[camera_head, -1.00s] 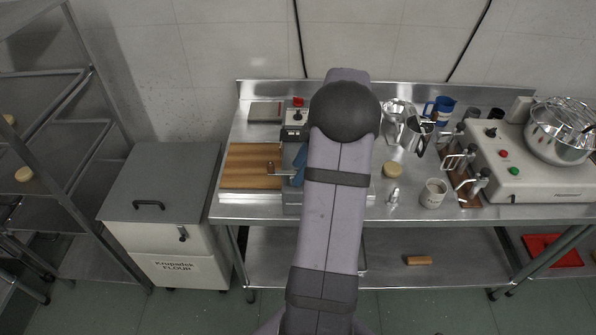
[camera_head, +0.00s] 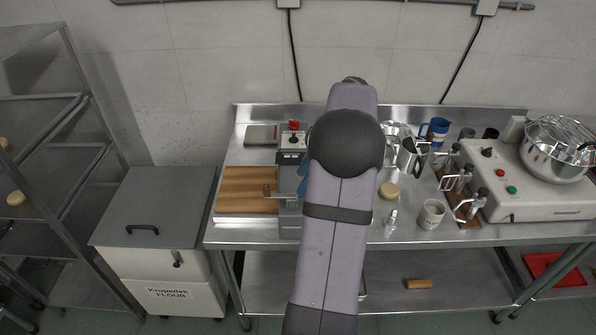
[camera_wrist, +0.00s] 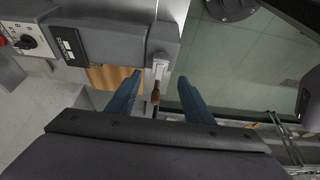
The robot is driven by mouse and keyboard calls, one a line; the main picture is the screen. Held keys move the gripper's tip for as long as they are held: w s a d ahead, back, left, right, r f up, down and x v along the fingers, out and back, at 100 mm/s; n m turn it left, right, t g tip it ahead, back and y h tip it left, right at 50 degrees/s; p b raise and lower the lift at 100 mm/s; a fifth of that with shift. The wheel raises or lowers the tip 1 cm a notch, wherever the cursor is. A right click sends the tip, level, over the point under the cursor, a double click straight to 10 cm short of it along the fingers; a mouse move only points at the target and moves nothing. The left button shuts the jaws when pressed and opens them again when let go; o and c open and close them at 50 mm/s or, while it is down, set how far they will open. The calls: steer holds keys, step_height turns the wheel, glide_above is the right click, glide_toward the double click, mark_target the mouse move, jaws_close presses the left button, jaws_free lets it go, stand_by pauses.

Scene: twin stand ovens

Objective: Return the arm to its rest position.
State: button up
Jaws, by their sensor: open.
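My arm (camera_head: 335,235) rises up the middle of the head view, its dark round joint in front of the bench. My gripper shows in the wrist view (camera_wrist: 157,85) as two blue fingers spread apart, with nothing held between them. A lever with a brown grip (camera_wrist: 156,94) appears in the gap between the fingers; the depth between them is unclear. The lever belongs to a grey machine (camera_wrist: 115,35) with a knob and a red button. In the head view the machine (camera_head: 291,158) stands left of my arm, partly hidden by it, and blue finger parts show beside it.
A flour bin (camera_head: 150,225) and a rack (camera_head: 70,130) stand left.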

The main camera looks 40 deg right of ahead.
steer(key=shift+a, duration=0.1)
steer(key=a+f+m+g+h, duration=0.1)
steer(key=a+f+m+g, duration=0.25)
steer(key=a, duration=1.55)
steer(key=s+a+f+m+h, duration=0.1)
steer(key=s+a+f+m, duration=0.1)
steer(key=s+a, duration=0.3)
steer(key=s+a+f+m+h, duration=0.1)
steer(key=s+a+f+m, duration=0.2)
steer(key=s+a, duration=0.2)
steer(key=a, duration=0.3)
steer(key=shift+s, duration=0.35)
steer(key=shift+m, duration=0.25)
step_height(320, 180, down, 28)
steer(key=b, duration=2.8)
